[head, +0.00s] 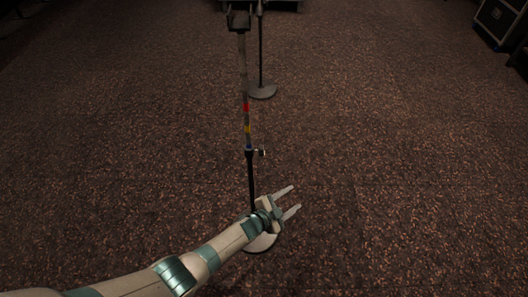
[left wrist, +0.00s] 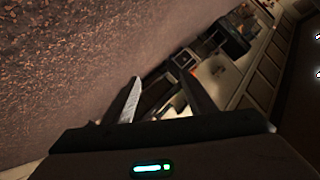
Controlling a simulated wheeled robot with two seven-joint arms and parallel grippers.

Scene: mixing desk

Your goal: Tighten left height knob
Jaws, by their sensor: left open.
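A microphone stand stands upright on the carpet in the head view, with a grey upper pole (head: 244,75) above a black lower tube (head: 252,180). The pole has red and yellow bands. A small height knob (head: 262,152) sticks out to the right of the blue-ringed collar (head: 249,149). My left gripper (head: 297,198) is open and empty, below and to the right of the knob, apart from it. My left forearm crosses in front of the tube's foot and partly hides the round base (head: 262,243). In the left wrist view the open fingers (left wrist: 162,80) hold nothing, and no knob shows.
A second stand with a round base (head: 262,91) stands farther back. A dark case (head: 497,20) is at the far right. The carpet (head: 400,160) around the front stand is clear. The left wrist view shows blurry equipment (left wrist: 225,42) in the background.

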